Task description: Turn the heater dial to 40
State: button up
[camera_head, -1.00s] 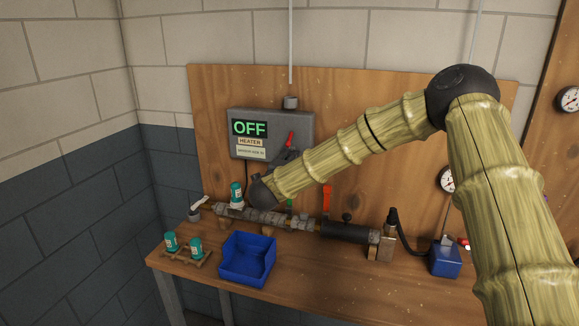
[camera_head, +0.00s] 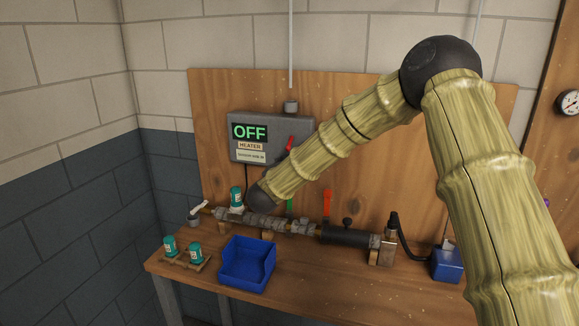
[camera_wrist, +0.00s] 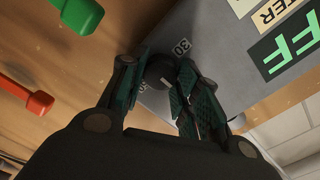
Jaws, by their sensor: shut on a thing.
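The grey heater box (camera_head: 241,154) is on the wooden backboard, with a display (camera_head: 250,132) reading OFF and a HEATER label. It also shows upside down in the wrist view (camera_wrist: 215,45). The dark round heater dial (camera_wrist: 158,68) is on the box, with a 30 mark beside it. Its pointer and a 40 mark cannot be made out. My gripper (camera_wrist: 164,74) is shut on the dial, a finger on either side. In the head view my arm hides the dial and gripper.
A green handle (camera_wrist: 76,14) and a red handle (camera_wrist: 40,102) stand close to my gripper. The pipe run (camera_head: 265,222) lies along the bench below. A blue bin (camera_head: 247,262) and small teal-capped containers (camera_head: 196,256) sit in front.

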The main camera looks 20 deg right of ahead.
dwell(0.3)
jog(key=o, duration=1.1)
jog(key=shift+d, duration=0.1)
jog(key=shift+c, duration=0.2)
